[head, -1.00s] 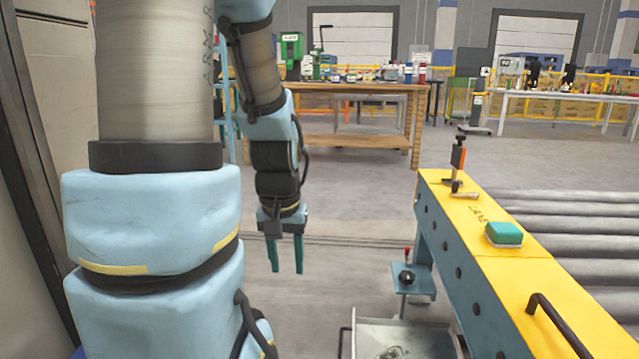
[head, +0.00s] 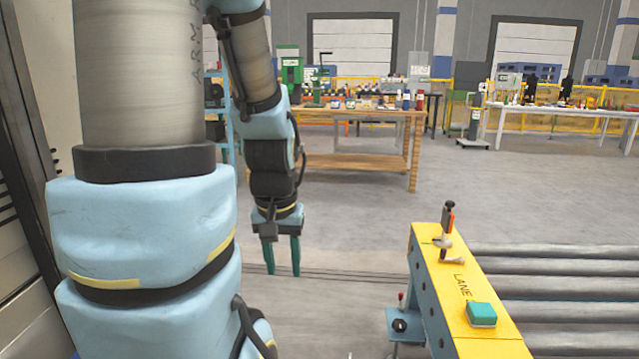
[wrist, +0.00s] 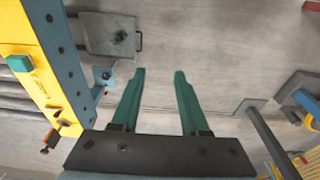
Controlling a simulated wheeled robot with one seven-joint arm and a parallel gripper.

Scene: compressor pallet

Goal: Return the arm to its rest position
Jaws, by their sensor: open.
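My gripper (head: 283,256) hangs pointing down in the head view, left of the yellow conveyor side rail. Its two green fingers are apart with nothing between them. In the wrist view my gripper (wrist: 159,80) is open, with bare grey floor between and beyond the fingertips. My arm is folded, with its large links filling the left of the head view.
The yellow rail (head: 440,262) carries a green-topped block (head: 481,314) and a black-and-orange tool (head: 448,220). Rollers (head: 560,285) lie to its right. A wooden workbench (head: 350,162) stands behind. A grey tray (wrist: 108,35) is on the floor.

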